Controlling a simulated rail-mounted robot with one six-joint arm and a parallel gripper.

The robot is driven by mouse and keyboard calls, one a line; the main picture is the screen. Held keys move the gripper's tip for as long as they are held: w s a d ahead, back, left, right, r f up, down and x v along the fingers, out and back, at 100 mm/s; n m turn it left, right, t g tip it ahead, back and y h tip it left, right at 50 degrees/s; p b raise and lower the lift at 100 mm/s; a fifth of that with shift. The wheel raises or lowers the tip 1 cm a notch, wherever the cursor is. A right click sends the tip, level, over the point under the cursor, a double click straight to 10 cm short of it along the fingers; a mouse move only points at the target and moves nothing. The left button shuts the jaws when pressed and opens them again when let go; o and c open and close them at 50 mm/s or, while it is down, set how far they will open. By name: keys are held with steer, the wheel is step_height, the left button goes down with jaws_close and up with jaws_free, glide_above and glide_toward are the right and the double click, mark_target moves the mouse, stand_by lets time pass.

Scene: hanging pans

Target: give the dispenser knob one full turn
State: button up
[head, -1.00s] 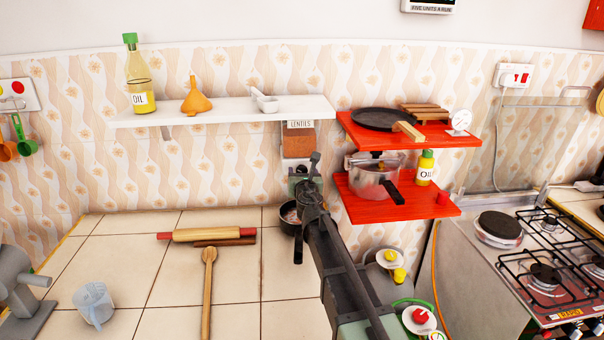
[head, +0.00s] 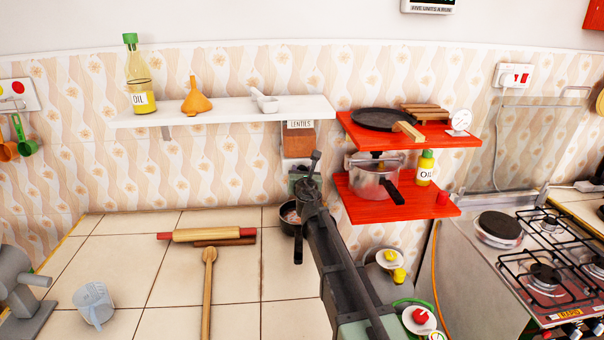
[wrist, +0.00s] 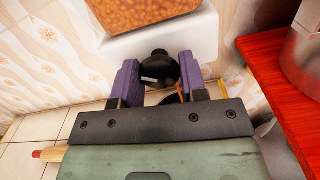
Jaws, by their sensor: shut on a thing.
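The lentil dispenser (head: 299,139) hangs on the tiled wall under the white shelf, with brown-orange lentils in its clear bin. In the wrist view its bin (wrist: 145,15) and white lower housing (wrist: 198,38) fill the top. The black dispenser knob (wrist: 159,68), with a small pale mark, sits between the two purple fingers of my gripper (wrist: 160,78). My gripper is shut on the knob. In the head view my gripper (head: 303,180) is below the dispenser, and my arm hides the knob. A dark pan (head: 290,218) with something pale inside stands on the counter beneath.
A rolling pin (head: 205,235) and wooden spoon (head: 208,280) lie left on the counter.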

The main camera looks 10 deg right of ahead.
steer(key=shift+m, duration=0.3)
steer(key=m, duration=0.5)
steer(key=shift+m, duration=0.3)
steer(key=m, duration=0.5)
steer(key=shift+a, duration=0.1)
steer(key=o, duration=0.9)
steer(key=s, duration=0.7)
steer(key=s+a, duration=0.1)
steer(key=s, duration=0.2)
steer(key=shift+s, duration=0.4)
